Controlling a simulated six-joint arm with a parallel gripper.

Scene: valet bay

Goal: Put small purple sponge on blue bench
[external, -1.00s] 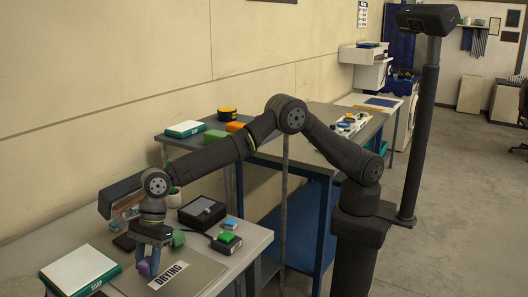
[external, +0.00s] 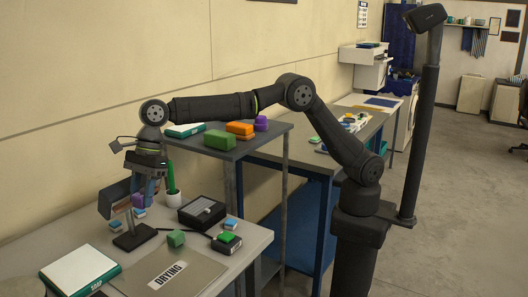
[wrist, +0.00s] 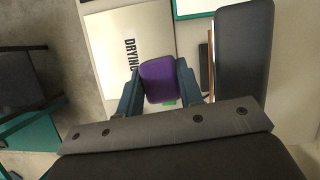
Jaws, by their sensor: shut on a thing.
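The small purple sponge (external: 138,200) is held between the fingers of my gripper (external: 146,199), which is shut on it. It hangs above the near table, clear of the mat. The sponge also shows in the wrist view (wrist: 162,80) between both fingers (wrist: 160,84). The blue bench (external: 316,158) stands in the middle, with a grey top, blue legs and a blue lower shelf. A small green item and several small things lie on its top. My forearm hides part of the scene behind it.
A dark raised shelf (external: 214,150) carries green (external: 220,140), orange (external: 239,130) and purple (external: 261,123) blocks. A cactus (external: 172,180) and a black box (external: 203,212) stand near my gripper.

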